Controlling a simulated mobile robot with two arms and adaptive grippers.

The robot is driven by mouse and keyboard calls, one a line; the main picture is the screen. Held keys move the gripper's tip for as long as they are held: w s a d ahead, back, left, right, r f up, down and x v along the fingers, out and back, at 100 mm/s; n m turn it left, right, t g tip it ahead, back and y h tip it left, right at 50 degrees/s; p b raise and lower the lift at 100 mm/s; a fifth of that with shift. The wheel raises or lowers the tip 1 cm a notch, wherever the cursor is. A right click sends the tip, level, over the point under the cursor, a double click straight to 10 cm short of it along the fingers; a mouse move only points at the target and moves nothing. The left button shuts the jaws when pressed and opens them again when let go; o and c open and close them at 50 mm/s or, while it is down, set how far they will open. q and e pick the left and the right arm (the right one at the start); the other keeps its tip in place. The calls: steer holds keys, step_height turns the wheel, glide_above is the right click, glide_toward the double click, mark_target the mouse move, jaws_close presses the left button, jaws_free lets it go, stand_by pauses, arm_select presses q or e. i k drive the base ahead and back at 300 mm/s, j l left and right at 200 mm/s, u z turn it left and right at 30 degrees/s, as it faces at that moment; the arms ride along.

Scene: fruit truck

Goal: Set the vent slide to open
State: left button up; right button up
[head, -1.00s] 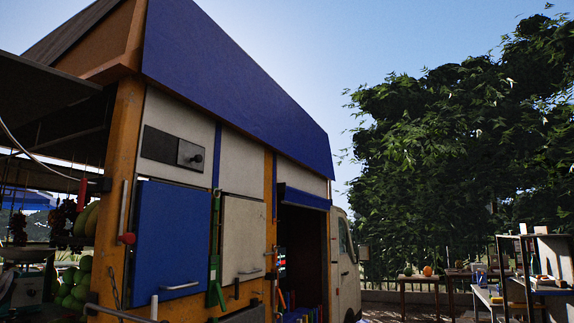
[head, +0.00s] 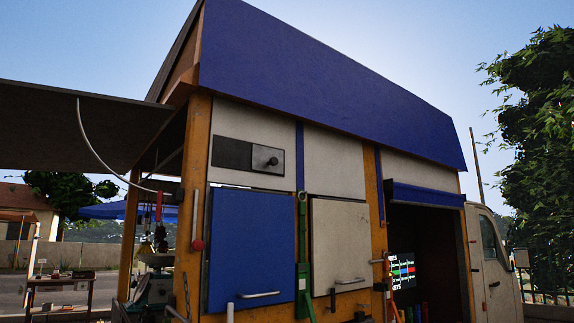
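The vent slide (head: 268,159) is a grey plate with a dark round knob, set high on the truck's white side panel. It sits at the right end of a dark rectangular vent strip (head: 231,154), whose left part is uncovered and looks black. The slide is above the blue cabinet door (head: 252,243). Neither of my grippers shows in the head view.
A white cabinet door (head: 340,245) with a handle is right of the blue one, with a green tool (head: 304,265) hanging between them. A red-knobbed lever (head: 197,244) is at the left post. A blue awning panel (head: 320,75) overhangs above. A dark doorway (head: 428,250) opens further right.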

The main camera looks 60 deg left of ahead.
mark_target(267, 159)
steer(key=i+j+u, duration=0.1)
steer(key=i+u, duration=0.65)
steer(key=u, duration=0.2)
steer(key=i+l+u, duration=0.2)
steer(key=i+u, duration=0.25)
steer(key=k, duration=0.1)
